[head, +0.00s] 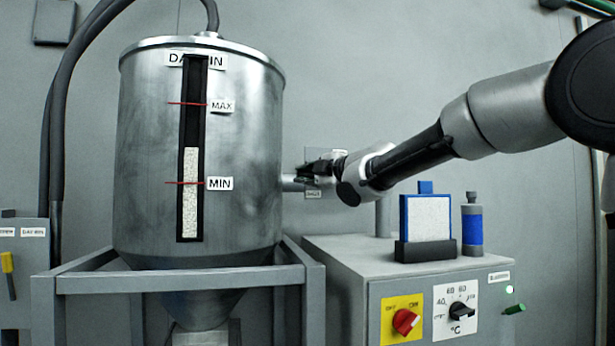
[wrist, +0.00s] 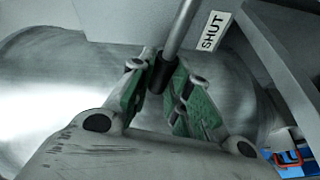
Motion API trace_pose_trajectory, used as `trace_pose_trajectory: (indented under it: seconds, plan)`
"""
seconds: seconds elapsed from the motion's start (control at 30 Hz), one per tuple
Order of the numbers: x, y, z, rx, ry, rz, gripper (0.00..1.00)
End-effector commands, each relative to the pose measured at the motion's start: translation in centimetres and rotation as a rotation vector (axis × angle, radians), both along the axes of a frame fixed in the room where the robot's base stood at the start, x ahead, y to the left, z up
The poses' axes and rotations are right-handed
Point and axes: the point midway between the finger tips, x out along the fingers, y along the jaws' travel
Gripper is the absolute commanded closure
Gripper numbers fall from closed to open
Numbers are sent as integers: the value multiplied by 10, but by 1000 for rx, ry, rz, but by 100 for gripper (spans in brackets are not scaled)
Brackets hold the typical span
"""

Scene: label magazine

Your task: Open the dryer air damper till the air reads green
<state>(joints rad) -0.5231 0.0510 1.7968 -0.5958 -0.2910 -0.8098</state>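My gripper (head: 318,172) is at the right side of the metal hopper, its fingers dark and small in the head view. In the wrist view my gripper (wrist: 162,80) has its green-padded fingers on both sides of the black grip (wrist: 161,76) of a thin metal lever (wrist: 181,28), and they appear closed on it. The lever runs up out of the picture. No air gauge can be made out; the damper plate is hidden.
The hopper (head: 250,150) stands in a grey frame (head: 180,280). Right of it, a grey cabinet (head: 340,265) carries a red switch (head: 405,321), a temperature dial (head: 461,311), a small pale lamp (head: 509,289), a blue-framed panel (head: 428,218) and a blue-banded cylinder (head: 472,229).

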Motion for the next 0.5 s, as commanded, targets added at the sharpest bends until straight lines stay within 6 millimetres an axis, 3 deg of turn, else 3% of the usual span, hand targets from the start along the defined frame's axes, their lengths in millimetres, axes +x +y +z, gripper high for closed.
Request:
trace_pose_trajectory:
  seconds: [0.17, 0.4, 0.5]
  plan:
    - [0, -1, 2, 26, 8, -1, 100]
    - [3, -9, 26, 309, 90, -1, 100]
    - [3, -11, 28, 340, 100, -1, 100]
